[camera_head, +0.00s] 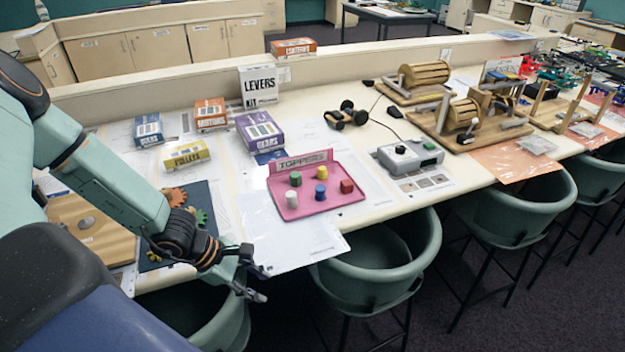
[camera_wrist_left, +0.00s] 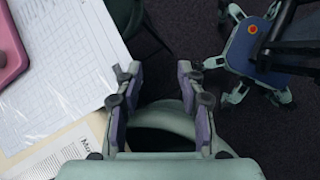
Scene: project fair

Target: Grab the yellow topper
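The yellow topper (camera_head: 321,173) is a small piece at the back right of the pink toppers tray (camera_head: 318,207). A green topper (camera_head: 295,178), a blue one (camera_head: 320,194), a white one (camera_head: 291,200) and a red one (camera_head: 346,186) share the tray. My left gripper (camera_head: 263,285) is open and empty, beyond the table's front edge, left of and nearer than the tray. In the left wrist view its fingers (camera_wrist_left: 158,85) are apart with nothing between them. The tray's edge (camera_wrist_left: 12,50) shows there at far left; no topper shows. My right gripper is not in view.
White paper (camera_head: 290,237) lies between my left gripper and the tray. A purple box (camera_head: 260,132) stands behind the tray and a grey device (camera_head: 410,156) sits to its right. Green chairs (camera_head: 375,262) line the front edge.

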